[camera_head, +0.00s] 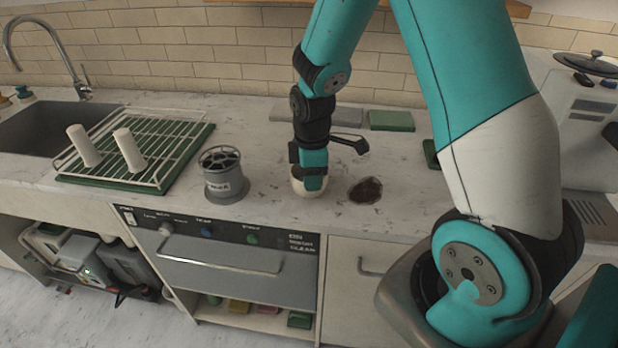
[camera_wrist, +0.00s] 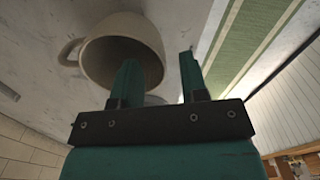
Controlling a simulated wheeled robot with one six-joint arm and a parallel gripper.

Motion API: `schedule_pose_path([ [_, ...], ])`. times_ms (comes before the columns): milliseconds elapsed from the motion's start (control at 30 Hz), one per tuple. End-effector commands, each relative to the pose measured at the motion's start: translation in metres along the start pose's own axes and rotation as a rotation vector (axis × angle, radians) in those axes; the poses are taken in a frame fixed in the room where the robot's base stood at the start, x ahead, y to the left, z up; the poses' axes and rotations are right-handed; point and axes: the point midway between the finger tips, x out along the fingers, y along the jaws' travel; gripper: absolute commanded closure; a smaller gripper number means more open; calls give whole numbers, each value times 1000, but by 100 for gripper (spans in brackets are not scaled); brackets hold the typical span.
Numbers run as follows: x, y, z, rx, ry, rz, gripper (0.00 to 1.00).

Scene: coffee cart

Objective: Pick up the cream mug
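The cream mug (camera_head: 298,186) stands on the marble counter under my gripper (camera_head: 314,180), which points down and covers part of it in the head view. In the wrist view the mug (camera_wrist: 108,60) shows its open mouth, with its handle to the left. My gripper (camera_wrist: 158,58) is open there. Its left finger overlaps the mug's mouth and seems to be inside it. Its right finger is outside, past the mug's right side. The mug's wall lies between the fingers, with a gap still visible beside it.
A dark brown patch (camera_head: 366,190) lies on the counter just right of the mug. A grey cylindrical container (camera_head: 224,182) stands to the left. Further left is a wire drying rack (camera_head: 150,172) with two white upright pieces. A green block (camera_head: 391,121) lies near the back wall.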

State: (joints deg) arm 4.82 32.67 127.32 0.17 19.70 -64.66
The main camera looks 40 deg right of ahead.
Motion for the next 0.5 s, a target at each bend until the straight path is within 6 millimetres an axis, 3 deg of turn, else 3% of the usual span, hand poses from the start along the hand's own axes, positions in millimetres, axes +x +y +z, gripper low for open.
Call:
schedule_pose_path([
  [233, 31, 0, 0, 0, 0, -1, 60],
  [500, 34, 0, 0, 0, 0, 0, 60],
])
